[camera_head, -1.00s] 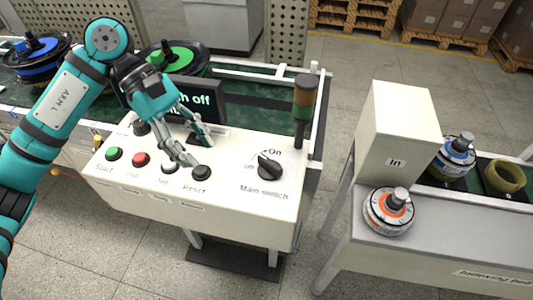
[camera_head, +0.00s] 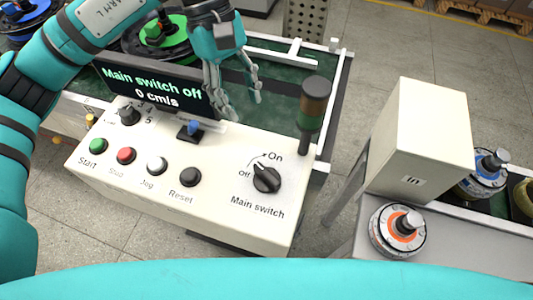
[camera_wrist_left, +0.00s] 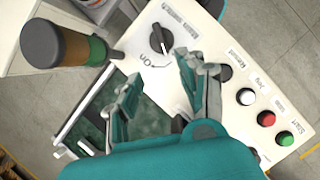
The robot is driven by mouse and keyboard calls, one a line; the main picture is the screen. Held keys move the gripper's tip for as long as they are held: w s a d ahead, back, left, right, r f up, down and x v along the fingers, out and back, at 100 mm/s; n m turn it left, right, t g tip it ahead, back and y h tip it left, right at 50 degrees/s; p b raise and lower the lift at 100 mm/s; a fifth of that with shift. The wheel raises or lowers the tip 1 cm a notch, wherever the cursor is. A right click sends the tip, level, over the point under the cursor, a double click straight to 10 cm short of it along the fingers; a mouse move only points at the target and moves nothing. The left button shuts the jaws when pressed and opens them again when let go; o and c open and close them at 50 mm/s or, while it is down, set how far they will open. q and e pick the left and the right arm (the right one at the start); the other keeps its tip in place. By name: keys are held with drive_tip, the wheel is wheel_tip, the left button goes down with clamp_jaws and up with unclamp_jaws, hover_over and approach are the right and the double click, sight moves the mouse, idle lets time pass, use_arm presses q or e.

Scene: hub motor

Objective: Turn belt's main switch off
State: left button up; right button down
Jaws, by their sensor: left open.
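The main switch (camera_head: 267,179) is a black rotary knob at the right end of the white control panel (camera_head: 225,207). Its pointer is turned toward the "Off" label. The display (camera_head: 155,86) reads "Main switch off" and "0 cm/s". My left gripper (camera_head: 243,109) is open and empty above the panel's back edge, behind the knob and apart from it. In the left wrist view the knob (camera_wrist_left: 161,39) shows beyond the open left fingers (camera_wrist_left: 168,78), apart from them. My right gripper is out of view.
Start (camera_head: 97,146), stop (camera_head: 126,155), jog (camera_head: 157,165) and reset (camera_head: 190,177) buttons line the panel's front. A signal lamp (camera_head: 313,105) stands at its back right corner. A white box (camera_head: 425,140) and a motor part (camera_head: 397,232) are to the right.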

use_arm(q)
drive_tip(key=p, duration=0.1)
approach(265, 170)
drive_tip(key=p+x, duration=0.2)
drive_tip(key=x, duration=0.5)
drive_tip(key=shift+s+f+p, duration=0.2)
drive_tip(key=shift+f+p, duration=0.1)
drive_tip(key=shift+p, duration=0.05)
drive_tip(key=shift+s+f, duration=0.2)
drive_tip(key=shift+f, duration=0.15)
drive_tip(key=shift+s+f, duration=0.1)
drive_tip(key=shift+f, duration=0.25)
drive_tip(key=shift+d, duration=0.2)
clamp_jaws()
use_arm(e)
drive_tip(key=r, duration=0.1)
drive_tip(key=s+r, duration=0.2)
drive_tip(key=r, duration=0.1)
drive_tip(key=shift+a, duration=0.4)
